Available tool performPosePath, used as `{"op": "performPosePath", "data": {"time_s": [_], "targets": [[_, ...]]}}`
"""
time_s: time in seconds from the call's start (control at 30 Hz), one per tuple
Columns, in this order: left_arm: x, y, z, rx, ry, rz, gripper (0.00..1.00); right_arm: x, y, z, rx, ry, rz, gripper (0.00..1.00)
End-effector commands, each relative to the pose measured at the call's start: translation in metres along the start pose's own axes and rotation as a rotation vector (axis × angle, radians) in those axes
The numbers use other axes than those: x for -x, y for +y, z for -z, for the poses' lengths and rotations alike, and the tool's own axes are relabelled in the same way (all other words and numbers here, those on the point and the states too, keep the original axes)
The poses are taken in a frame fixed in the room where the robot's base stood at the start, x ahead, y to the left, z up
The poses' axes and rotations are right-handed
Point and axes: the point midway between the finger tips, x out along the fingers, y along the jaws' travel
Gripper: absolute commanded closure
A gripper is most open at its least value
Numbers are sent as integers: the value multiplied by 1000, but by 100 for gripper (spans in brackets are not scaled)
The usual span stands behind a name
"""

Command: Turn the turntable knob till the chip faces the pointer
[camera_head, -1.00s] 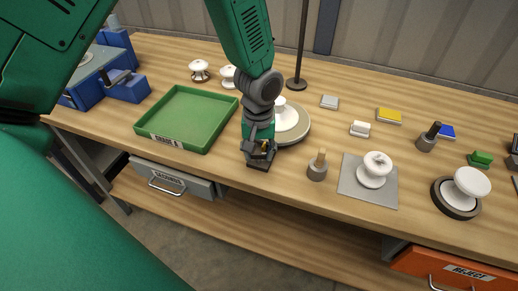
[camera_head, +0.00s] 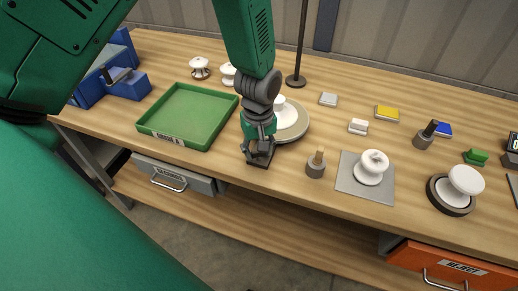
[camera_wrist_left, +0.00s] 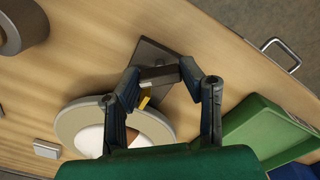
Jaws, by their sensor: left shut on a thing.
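The turntable (camera_head: 296,123) is a pale round disc with a white insulator (camera_head: 279,102) on it, partly hidden behind my left arm. Its rim also shows in the left wrist view (camera_wrist_left: 72,124). My left gripper (camera_head: 259,150) is at the front of the disc, pointing down. In the left wrist view its fingers (camera_wrist_left: 160,76) are closed on the dark knob (camera_wrist_left: 158,77) over a dark square base (camera_wrist_left: 150,56). A small yellow piece (camera_wrist_left: 145,101), perhaps the pointer, shows between knob and disc. I cannot make out the chip. My right gripper is not in view.
A green tray (camera_head: 146,126) lies left of the gripper. A grey peg holder (camera_head: 316,168) and a grey plate (camera_head: 347,187) with a white insulator (camera_head: 372,165) are to the right. A thin dark post (camera_head: 301,45) stands behind. The table's front edge is close to the gripper.

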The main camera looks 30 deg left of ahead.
Motion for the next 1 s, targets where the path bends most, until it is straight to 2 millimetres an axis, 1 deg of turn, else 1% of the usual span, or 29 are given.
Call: {"op": "performPosePath", "data": {"time_s": [0.13,0.17,0.2,0.5,0.63,0.77,1.0], "targets": [[1,2,2,-1,5,-7,94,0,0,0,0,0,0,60],[1,2,2,-1,5,-7,55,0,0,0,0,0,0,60],[1,2,2,-1,5,-6,45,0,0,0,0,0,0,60],[1,0,0,-1,2,-3,45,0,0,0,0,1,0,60],[10,1,1,-1,3,-4,45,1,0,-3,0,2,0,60],[33,2,1,-1,4,-6,45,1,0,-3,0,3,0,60],[84,2,2,-1,5,-6,45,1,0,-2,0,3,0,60]]}}
